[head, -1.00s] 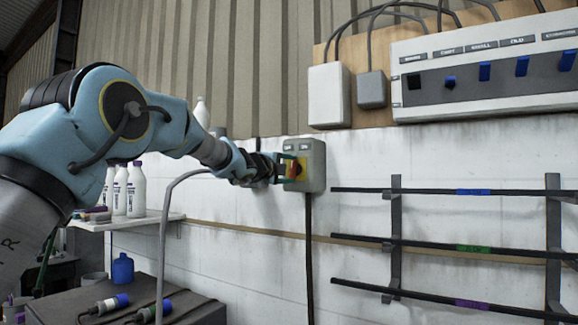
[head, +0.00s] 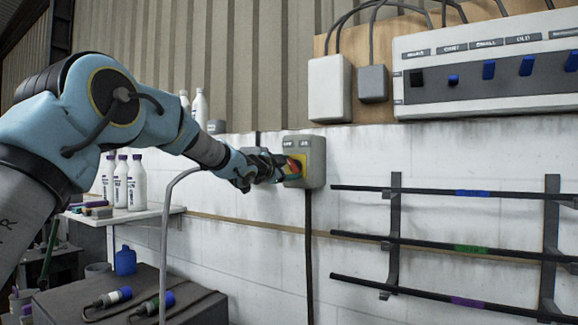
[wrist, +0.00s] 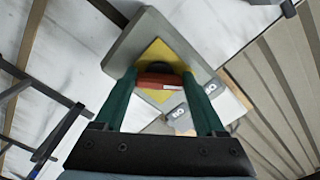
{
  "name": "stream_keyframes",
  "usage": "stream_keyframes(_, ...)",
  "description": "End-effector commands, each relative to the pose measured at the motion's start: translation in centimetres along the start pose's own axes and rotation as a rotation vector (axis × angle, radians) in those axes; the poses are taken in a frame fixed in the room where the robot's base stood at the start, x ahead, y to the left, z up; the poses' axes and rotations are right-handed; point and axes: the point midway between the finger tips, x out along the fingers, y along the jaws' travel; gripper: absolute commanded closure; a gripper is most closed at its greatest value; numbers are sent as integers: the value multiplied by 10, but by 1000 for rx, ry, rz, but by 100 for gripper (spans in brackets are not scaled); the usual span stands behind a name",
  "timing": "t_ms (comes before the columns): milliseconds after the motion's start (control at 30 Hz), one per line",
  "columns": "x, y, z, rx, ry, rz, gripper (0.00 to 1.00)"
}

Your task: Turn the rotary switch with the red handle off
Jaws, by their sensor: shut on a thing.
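The rotary switch is a grey wall box (head: 316,160) with a yellow plate (head: 300,180) and a red handle (head: 294,165). My gripper (head: 288,169) reaches it from the left and partly covers it in the head view. In the wrist view my gripper (wrist: 158,82) has its green fingers at the two ends of the red handle (wrist: 155,79), shut on it. The handle lies diagonal to the edges of the yellow plate (wrist: 158,53). Two small labels (wrist: 179,112) show on the box, too small to read surely.
A cable runs down from the box. Wall racks with dark bars (head: 450,190) stand to the right. A white panel with blue switches (head: 490,75) hangs upper right. A shelf with white bottles (head: 137,182) is at left, above a dark bench (head: 130,300).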

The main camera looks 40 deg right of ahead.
Motion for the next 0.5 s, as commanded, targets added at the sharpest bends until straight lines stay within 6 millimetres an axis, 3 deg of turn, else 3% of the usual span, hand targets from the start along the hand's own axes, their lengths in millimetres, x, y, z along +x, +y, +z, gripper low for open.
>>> stream_keyframes(500,0,1,2,-64,-3,1,83)
